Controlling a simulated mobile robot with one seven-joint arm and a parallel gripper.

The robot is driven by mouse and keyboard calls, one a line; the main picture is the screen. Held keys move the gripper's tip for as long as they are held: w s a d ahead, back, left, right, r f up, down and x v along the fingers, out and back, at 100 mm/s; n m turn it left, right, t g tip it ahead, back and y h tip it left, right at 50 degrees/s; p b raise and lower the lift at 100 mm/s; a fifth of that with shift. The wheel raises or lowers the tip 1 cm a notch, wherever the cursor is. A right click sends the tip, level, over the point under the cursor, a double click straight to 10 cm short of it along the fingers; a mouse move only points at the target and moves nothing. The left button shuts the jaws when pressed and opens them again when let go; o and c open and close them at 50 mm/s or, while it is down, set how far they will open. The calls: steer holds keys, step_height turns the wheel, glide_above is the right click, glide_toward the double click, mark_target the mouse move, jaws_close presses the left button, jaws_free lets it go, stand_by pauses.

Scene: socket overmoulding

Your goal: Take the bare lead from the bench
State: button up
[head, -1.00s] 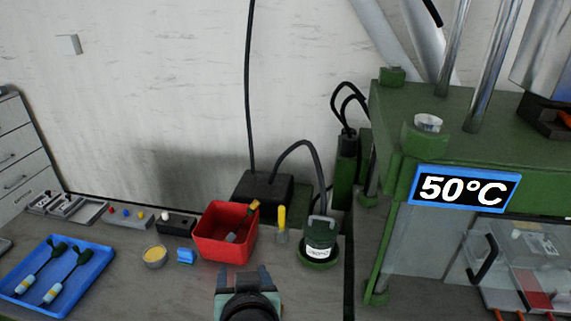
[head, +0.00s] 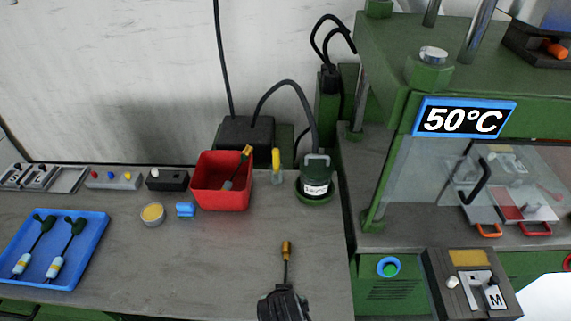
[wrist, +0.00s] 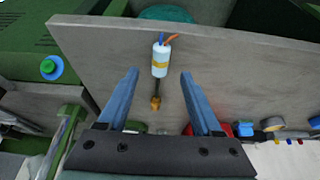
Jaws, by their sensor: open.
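The bare lead (wrist: 158,64) lies on the bench (wrist: 225,75), with a white sleeve, yellow band, orange and blue wire ends, a thin dark cable and a brass tip. In the wrist view it lies lengthwise between the two blue fingers of my gripper (wrist: 160,72), which are open and apart from it on both sides. In the head view only the brass end and dark cable of the lead (head: 286,252) show beyond my dark wrist; the sleeve and fingertips are hidden there. I cannot tell the fingers' height above the bench.
A red bin (head: 209,200) holds another lead. A blue tray (head: 92,230) at left holds two leads with dark green ends. The green press (head: 400,95) is right. Bench around the lead is clear.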

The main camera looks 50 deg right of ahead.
mark_target(286, 276)
steer(key=shift+x, duration=2.5)
steer(key=shift+w+d, duration=0.1)
steer(key=shift+w, duration=0.05)
steer(key=shift+c, duration=0.2)
jaws_close()
